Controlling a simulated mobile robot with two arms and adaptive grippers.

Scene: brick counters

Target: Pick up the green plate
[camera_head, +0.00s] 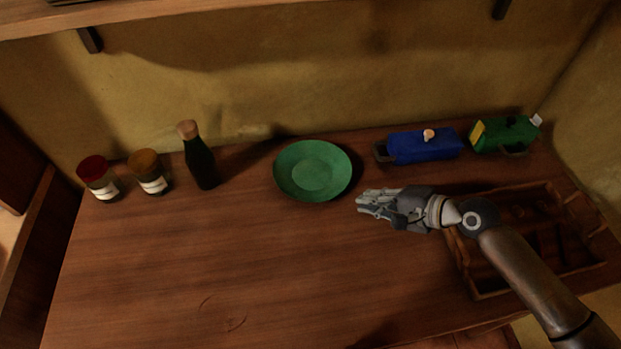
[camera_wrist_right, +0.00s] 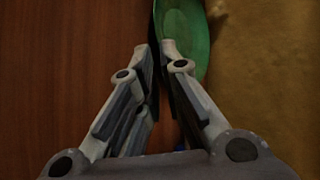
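The plate shows no clear contact with the fingers. My left gripper is in neither view.
A red-lidded jar (camera_head: 98,178), a brown-lidded jar (camera_head: 149,172) and a dark corked bottle (camera_head: 199,162) stand left. A wooden tray (camera_head: 484,294) lies under my right arm. The front-left counter (camera_head: 180,270) is clear.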

